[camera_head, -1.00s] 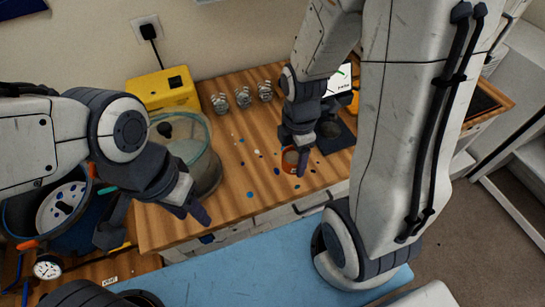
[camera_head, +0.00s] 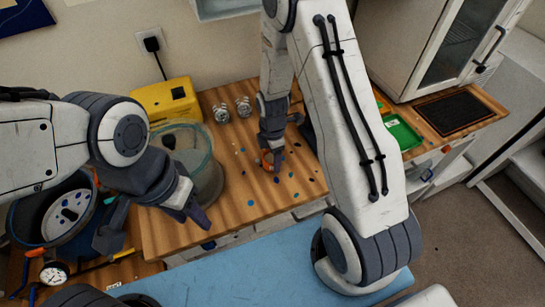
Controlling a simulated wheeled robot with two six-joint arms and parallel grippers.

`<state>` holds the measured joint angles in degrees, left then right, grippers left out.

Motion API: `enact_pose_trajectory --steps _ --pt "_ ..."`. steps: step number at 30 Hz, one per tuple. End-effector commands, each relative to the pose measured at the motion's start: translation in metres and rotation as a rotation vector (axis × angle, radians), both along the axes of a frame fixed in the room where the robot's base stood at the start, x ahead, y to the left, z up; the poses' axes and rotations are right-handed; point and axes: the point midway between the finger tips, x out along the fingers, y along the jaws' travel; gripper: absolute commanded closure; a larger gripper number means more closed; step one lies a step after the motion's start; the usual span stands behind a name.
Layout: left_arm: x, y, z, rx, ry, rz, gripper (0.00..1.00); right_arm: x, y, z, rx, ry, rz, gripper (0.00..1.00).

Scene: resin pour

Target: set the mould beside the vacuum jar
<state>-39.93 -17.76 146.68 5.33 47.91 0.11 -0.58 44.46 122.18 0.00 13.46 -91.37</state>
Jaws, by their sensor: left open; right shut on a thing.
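The vacuum jar (camera_head: 207,178) is a clear vessel with a teal rim at the bench's left. My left arm covers part of it. My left gripper (camera_head: 153,226) is open and empty in front of the jar, near the bench's front edge.
A yellow box (camera_head: 166,101) stands behind the jar, with glass jars (camera_head: 243,106) beside it. Coloured spots dot the bench around the mould. A green tray (camera_head: 403,133) lies at the right. A dark pot (camera_head: 30,222) and a gauge (camera_head: 54,273) are at lower left.

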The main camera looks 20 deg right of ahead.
Motion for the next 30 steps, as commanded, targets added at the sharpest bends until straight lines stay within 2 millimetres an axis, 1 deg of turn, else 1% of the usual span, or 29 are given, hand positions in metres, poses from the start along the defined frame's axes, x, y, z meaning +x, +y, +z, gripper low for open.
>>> enact_pose_trajectory --steps 1,4,11,15,16,17,18,25,27,30 --pt "0.0 0.0 0.003 0.0 0.0 0.0 0.55 -0.001 0.0 -0.004 0.0 0.003 0.0 0.87" --pt "0.0 0.0 0.004 0.0 0.0 0.0 0.55 0.0 0.0 -0.009 0.0 0.0 0.0 0.87" --pt "0.0 0.0 0.003 0.0 0.0 0.0 0.55 0.0 0.0 -0.01 0.0 -0.001 0.0 0.87" --pt "0.0 0.0 -0.001 0.0 0.0 0.0 0.55 0.0 0.0 -0.014 0.0 -0.001 0.0 0.87" --pt "0.0 0.0 0.0 0.0 0.0 0.0 0.55 0.0 0.0 -0.013 0.0 -0.001 0.0 0.17" --pt "0.0 0.0 0.001 0.0 0.0 0.0 0.55 0.0 0.0 -0.013 0.0 -0.001 0.0 0.06" --pt "0.0 0.0 0.001 0.0 0.0 0.0 0.55 0.0 0.0 -0.013 0.0 -0.001 0.0 0.0" --pt "0.0 0.0 0.002 0.0 0.0 0.0 0.55 0.0 0.0 -0.011 0.0 -0.001 0.0 0.0" --pt "0.0 0.0 0.005 0.0 0.0 0.0 0.55 0.0 0.0 -0.007 0.0 -0.001 0.0 0.0" --pt "0.0 0.0 0.0 0.0 0.0 0.0 0.55 0.001 0.0 0.0 0.0 -0.005 0.0 0.0"
